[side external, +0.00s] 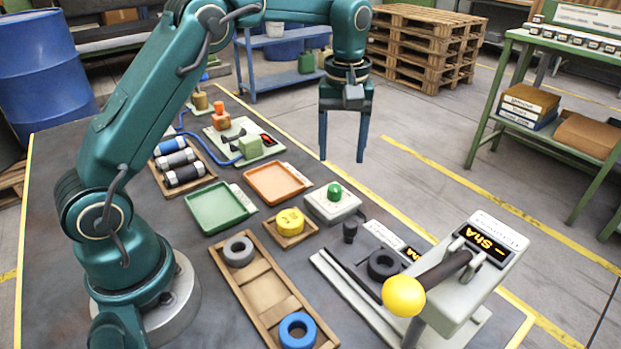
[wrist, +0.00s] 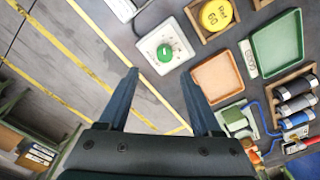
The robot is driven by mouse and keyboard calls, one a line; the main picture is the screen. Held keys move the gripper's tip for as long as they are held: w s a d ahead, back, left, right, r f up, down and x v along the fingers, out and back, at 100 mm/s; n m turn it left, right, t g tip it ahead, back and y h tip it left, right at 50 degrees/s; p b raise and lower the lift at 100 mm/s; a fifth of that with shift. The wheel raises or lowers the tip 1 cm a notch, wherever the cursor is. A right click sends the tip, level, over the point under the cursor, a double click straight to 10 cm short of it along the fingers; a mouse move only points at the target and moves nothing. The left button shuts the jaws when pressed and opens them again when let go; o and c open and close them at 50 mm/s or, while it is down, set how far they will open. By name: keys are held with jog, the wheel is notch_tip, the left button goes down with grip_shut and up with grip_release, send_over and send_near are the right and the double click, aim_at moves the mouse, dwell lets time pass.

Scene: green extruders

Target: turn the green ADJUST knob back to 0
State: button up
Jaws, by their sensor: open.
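The green knob (side external: 334,190) stands on top of a low whitish box (side external: 322,210) near the middle of the bench. In the wrist view the green knob (wrist: 165,52) shows from above with a short white mark, on the light plate of the box (wrist: 149,45). Printed marks around it are too small to read. My gripper (side external: 342,159) is open and empty, with both fingers pointing down, raised above the bench at its far edge. In the wrist view my gripper (wrist: 159,74) has its fingertips apart, with the knob beyond them; they do not touch it.
A yellow round piece (side external: 290,221) in a wooden tray, an orange tray (side external: 277,183) and a green tray (side external: 217,207) lie left of the box. A grey press with a yellow ball handle (side external: 403,296) stands at the front right. The air around the knob is clear.

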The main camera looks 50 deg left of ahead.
aim_at(335, 187)
jog(key=shift+g, duration=0.4)
jog(key=f, duration=0.7)
jog(key=shift+s+a+f, duration=0.25)
jog(key=shift+s+f, duration=0.05)
jog(key=shift+f, duration=0.05)
grip_shut()
